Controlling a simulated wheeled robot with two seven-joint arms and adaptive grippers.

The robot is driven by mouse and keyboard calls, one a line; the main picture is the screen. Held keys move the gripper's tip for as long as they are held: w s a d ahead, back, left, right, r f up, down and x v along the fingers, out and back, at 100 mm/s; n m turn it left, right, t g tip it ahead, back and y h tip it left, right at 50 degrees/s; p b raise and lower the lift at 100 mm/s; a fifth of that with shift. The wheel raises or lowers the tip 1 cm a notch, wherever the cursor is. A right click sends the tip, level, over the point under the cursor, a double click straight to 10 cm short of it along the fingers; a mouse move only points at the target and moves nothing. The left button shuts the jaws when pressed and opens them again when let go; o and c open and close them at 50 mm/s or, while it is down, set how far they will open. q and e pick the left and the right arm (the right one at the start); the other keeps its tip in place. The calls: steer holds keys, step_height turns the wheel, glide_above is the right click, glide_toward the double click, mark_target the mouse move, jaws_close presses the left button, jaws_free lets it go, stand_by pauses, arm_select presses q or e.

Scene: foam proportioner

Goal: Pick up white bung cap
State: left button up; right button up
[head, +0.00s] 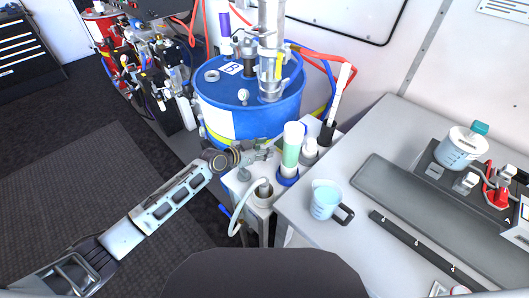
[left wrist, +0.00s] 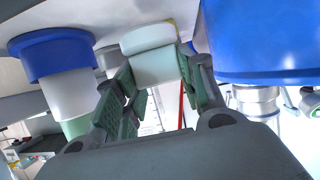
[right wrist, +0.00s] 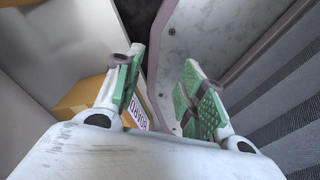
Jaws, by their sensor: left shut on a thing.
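The white bung cap (left wrist: 152,58) sits between the fingertips of my left gripper (left wrist: 156,78) in the left wrist view. That gripper is shut on it. In the head view my left gripper (head: 266,152) is low in front of the blue drum (head: 225,118), over the small white stand; the cap is hard to make out there. In the left wrist view the cap is close to the pale surface at the top, and I cannot tell whether they touch. My right gripper (right wrist: 165,97) is open and empty in the right wrist view.
A green and white cylinder in a blue base (head: 289,172) stands just right of the left gripper. A measuring jug (head: 325,200) is on the table (head: 318,252). A white hose (head: 236,212) hangs at the stand. A cardboard box (right wrist: 82,97) is near my right gripper.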

arm_select(q)
step_height(320, 180, up, 7)
steer(key=shift+f, duration=0.1)
steer(key=shift+r, duration=0.2)
arm_select(e)
steer(key=shift+a, duration=0.2)
stand_by(0.3)
